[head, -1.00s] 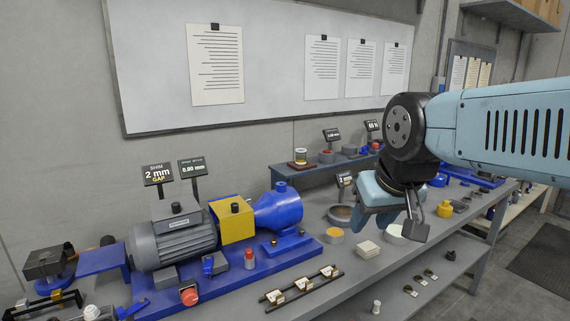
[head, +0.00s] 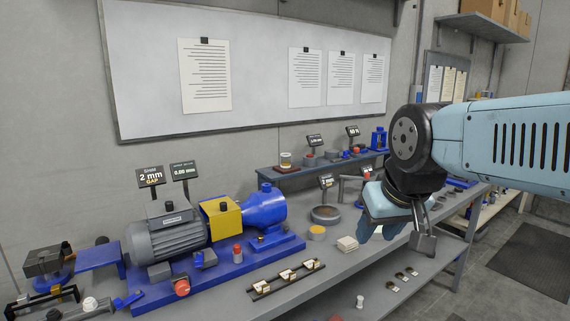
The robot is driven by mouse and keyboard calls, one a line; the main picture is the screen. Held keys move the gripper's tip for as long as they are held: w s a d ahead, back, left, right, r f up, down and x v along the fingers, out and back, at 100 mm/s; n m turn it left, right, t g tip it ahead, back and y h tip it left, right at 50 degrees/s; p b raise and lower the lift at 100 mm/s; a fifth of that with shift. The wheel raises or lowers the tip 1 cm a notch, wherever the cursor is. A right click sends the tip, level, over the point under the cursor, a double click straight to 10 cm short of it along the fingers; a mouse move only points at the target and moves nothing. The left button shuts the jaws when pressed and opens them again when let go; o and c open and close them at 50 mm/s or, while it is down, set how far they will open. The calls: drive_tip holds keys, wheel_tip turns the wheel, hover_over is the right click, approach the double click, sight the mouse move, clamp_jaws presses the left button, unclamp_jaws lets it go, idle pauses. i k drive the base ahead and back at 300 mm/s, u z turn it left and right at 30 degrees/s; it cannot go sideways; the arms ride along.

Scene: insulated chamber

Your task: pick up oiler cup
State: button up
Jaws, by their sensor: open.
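My gripper (head: 393,212) hangs over the right part of the bench, in front of the raised back shelf. It is open, and I see nothing held in it; its fingertips are partly hidden by its own body. I cannot tell for sure which thing is the oiler cup. A small clear cup with yellowish contents (head: 286,158) stands on a reddish-brown base at the left end of the back shelf, well left of my gripper and apart from it.
The grey bench (head: 345,268) bears a grey motor (head: 168,239) and a blue pump (head: 264,207) with a yellow guard (head: 219,221). A round dish (head: 326,214), an orange-topped tub (head: 316,233) and a pale stack (head: 347,244) lie left of my gripper. A dark rack (head: 287,278) lies in front.

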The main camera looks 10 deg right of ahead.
sight(285, 157)
drive_tip(key=z, duration=0.05)
drive_tip(key=i, duration=0.9)
drive_tip(key=u, duration=0.1)
